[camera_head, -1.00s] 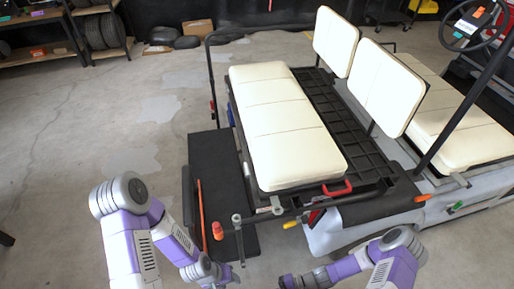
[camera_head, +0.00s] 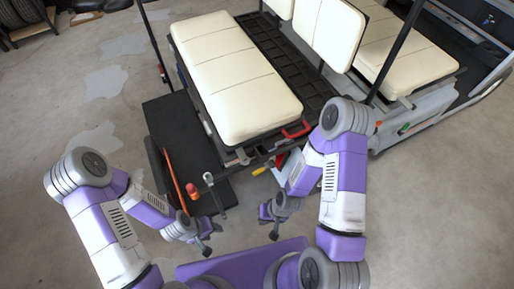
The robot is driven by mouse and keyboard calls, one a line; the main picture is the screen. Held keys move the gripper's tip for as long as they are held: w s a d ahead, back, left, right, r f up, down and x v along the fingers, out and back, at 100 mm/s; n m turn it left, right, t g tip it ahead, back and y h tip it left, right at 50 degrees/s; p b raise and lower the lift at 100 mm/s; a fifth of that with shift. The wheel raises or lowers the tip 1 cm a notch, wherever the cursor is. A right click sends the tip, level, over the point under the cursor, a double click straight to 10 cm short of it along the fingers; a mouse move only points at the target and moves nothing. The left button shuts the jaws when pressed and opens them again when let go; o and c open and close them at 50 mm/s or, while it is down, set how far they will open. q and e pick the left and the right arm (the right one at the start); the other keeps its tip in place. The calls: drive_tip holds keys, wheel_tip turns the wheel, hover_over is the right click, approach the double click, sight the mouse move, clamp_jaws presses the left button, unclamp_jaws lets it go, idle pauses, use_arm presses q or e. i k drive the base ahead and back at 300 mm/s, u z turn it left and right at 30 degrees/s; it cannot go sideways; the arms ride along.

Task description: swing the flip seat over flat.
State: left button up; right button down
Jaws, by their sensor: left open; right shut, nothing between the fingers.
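The flip seat (camera_head: 235,80) is a long cream cushion at the back of the cart. It lies cushion side up and looks about level, beside the black slatted deck (camera_head: 292,75). A red handle (camera_head: 297,130) is at its near right end. My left gripper (camera_head: 205,248) is open and empty, low in front of the cart near the black footboard (camera_head: 160,118). My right gripper (camera_head: 273,231) is shut and empty, to the right of the left one, below the red handle and apart from it. Its fingers are small and partly hidden.
Cream backrests (camera_head: 326,30) stand beyond the deck, with a front seat (camera_head: 405,55) behind them. An orange-red knob (camera_head: 192,189), a grey-tipped lever (camera_head: 208,178) and a yellow grip (camera_head: 259,171) stick out at the cart's near end. Floor is clear on the left.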

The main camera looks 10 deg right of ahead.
sight(246, 101)
drive_tip(key=u, duration=0.1)
drive_tip(key=k, duration=0.4)
drive_tip(key=z, duration=1.05)
drive_tip(key=i, duration=0.8)
drive_tip(key=z, duration=0.35)
